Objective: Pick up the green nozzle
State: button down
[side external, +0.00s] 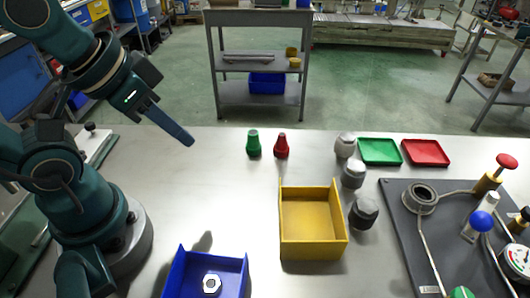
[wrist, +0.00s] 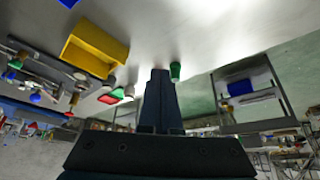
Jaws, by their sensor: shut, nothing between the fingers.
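The green nozzle (side external: 254,144) stands upright on the bench, left of the red nozzle (side external: 282,146). My gripper (side external: 188,141) is shut and empty, above the bench to the left of the green nozzle and apart from it in the side view. In the wrist view, which looks upside down, my shut fingers (wrist: 160,74) point up the picture, and the green nozzle (wrist: 175,71) shows just right of their tips. I cannot make out the red nozzle in the wrist view; the fingers may hide it.
A yellow bin (side external: 313,255) and a blue bin (side external: 177,280) holding a nut (side external: 212,284) stand nearer the front. Several grey caps (side external: 353,173), a green tray (side external: 380,164), a red tray (side external: 425,165) and a dark fixture board (side external: 405,245) lie right. Bench left of the nozzles is clear.

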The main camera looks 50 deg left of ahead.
dwell(0.4)
jog(key=c, duration=0.5)
grip_release()
